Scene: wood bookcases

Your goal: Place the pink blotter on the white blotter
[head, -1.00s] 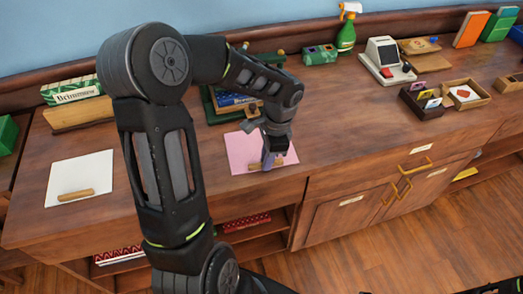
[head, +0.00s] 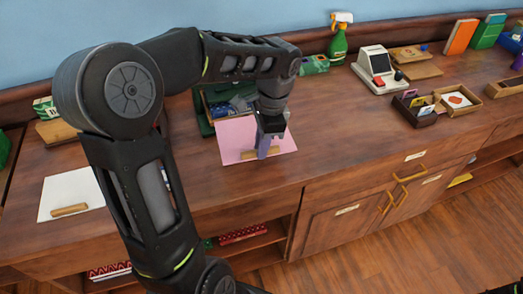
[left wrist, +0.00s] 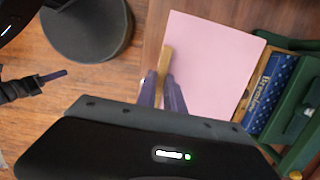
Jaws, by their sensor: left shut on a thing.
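The pink blotter (head: 235,140) is a pink sheet with a wooden bar near its front edge, on the wooden counter. My left gripper (head: 264,151) points down at that bar, its purple fingers shut on it. In the left wrist view the fingers (left wrist: 163,97) meet the bar of the pink blotter (left wrist: 210,65); the grip itself is partly hidden. The sheet looks flat and on or very near the counter. The white blotter (head: 65,185), a white sheet with a wooden bar, lies at the left, partly behind my arm. My right gripper (left wrist: 50,79) shows at the left wrist view's edge.
A green organizer (left wrist: 298,130) with a blue box stands directly beside the pink blotter. A spray bottle (head: 341,38), a card terminal (head: 377,70) and small card trays (head: 415,108) stand right. Bare counter (head: 205,170) lies between the blotters. Shelves and drawers are below.

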